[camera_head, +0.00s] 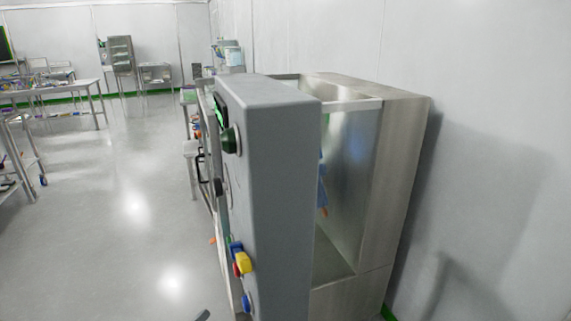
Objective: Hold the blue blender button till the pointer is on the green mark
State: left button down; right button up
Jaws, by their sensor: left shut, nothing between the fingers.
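A grey control box (275,190) stands close in front of me, its control face turned left and seen almost edge-on. A blue button (246,303) sits low on that face. Above it are a yellow control (243,262), a red one (237,269) and another blue part (235,247). I cannot tell which blue part is the blender's button. The pointer and green mark cannot be made out at this angle. A small dark tip at the bottom edge appears to be my left gripper (203,315), shut and empty, left of the lower blue button and apart from it. My right gripper is out of view.
A dark green knob (229,140) and a small lit display (221,112) are higher on the face. A steel cabinet (395,190) stands behind the box, near the white wall. Open floor (130,220) lies to the left, with tables (60,90) farther back.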

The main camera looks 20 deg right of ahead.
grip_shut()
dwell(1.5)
